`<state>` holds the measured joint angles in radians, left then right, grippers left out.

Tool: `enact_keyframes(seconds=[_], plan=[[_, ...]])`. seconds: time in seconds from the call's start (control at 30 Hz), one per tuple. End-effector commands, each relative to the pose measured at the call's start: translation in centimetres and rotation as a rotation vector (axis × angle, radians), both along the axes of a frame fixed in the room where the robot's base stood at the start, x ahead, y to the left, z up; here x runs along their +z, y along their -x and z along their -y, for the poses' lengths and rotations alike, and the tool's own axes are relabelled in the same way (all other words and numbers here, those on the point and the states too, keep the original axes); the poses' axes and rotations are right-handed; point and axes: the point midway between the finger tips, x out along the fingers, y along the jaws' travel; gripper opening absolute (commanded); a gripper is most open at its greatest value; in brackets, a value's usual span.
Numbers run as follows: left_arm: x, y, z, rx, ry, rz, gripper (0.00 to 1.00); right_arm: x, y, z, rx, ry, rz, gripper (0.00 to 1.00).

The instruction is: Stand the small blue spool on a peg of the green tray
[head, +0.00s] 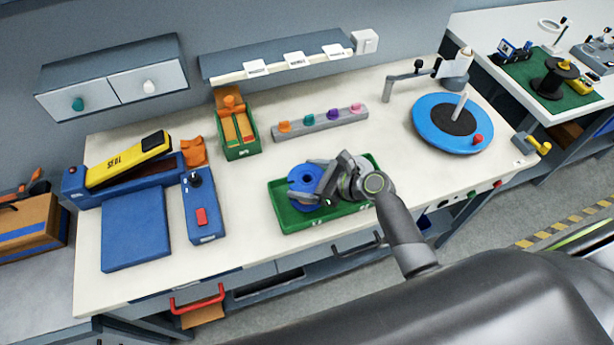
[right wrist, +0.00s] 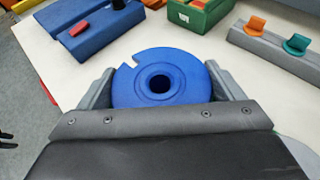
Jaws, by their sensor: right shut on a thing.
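The small blue spool (head: 304,184) is a flat round disc with a dark centre hole and a notch in its rim. It is over the left part of the green tray (head: 284,218) in the head view. My right gripper (head: 318,186) is shut on it. In the right wrist view the spool (right wrist: 162,80) sits between the two grey fingers of my right gripper (right wrist: 160,88). The gripper and arm hide much of the tray's middle, and I see no peg. I cannot tell whether the spool touches the tray. My left gripper is not in view.
A grey rail with several coloured knobs (head: 320,123) and a green box with orange parts (head: 241,150) stand behind the tray. A blue turntable (head: 425,120) is at the right. A blue control box (head: 204,228) and blue plate (head: 135,230) lie left. Bare tabletop surrounds the tray.

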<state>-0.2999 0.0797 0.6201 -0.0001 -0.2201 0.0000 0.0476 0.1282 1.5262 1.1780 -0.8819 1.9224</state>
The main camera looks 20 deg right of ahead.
Motion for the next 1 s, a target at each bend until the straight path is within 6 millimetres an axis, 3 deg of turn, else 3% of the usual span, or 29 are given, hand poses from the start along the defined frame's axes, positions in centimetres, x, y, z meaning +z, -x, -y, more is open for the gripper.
enact_keyframes(seconds=[0.33, 1.0], plan=[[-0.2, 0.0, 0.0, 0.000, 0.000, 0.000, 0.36, 0.0, -0.1, -0.1, 0.000, -0.001, 0.004, 0.42], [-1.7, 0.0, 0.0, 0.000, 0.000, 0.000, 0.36, -2.1, -0.1, -0.1, 0.000, -0.001, 0.004, 0.42]])
